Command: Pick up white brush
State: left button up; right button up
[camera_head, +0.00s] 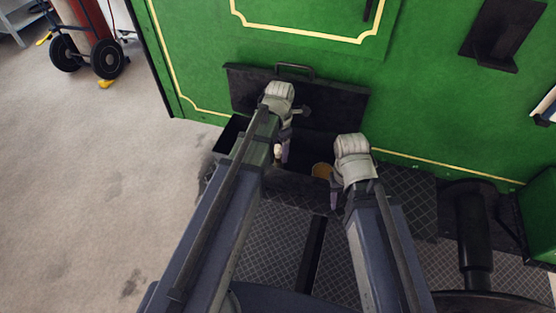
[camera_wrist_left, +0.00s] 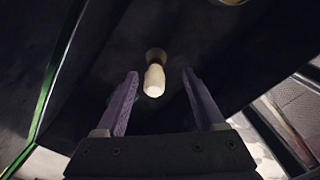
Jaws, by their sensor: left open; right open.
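The white brush (camera_wrist_left: 154,80) is in the left wrist view, inside a dark box; its pale rounded end points toward my left gripper and its darker end points away. In the head view a small pale part of it (camera_head: 278,151) shows beside my left gripper (camera_head: 285,155). In the left wrist view my left gripper (camera_wrist_left: 158,92) is open, with one finger on each side of the brush's line, and I see no contact. My right gripper (camera_head: 335,195) is over the right part of the box, open, its fingers mostly hidden by its wrist.
The dark box (camera_head: 240,128) has a raised lid (camera_head: 340,101) leaning against the green tram side (camera_head: 320,65). A tan round object (camera_head: 321,170) lies in the box near my right gripper. Dark tread plate (camera_head: 270,235) lies in front. A black cylinder (camera_head: 473,225) stands at right.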

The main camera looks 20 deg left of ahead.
aim_at(278, 157)
pick_arm(q)
jog(key=shift+w+a+f+b, duration=0.1)
jog(key=shift+a+f+b, duration=0.05)
jog(key=shift+f+b, duration=1.15)
jog(key=shift+w+a+f+b, duration=0.1)
jog(key=shift+a+f+b, duration=0.05)
jog(key=shift+f+b, duration=1.1)
grip_shut()
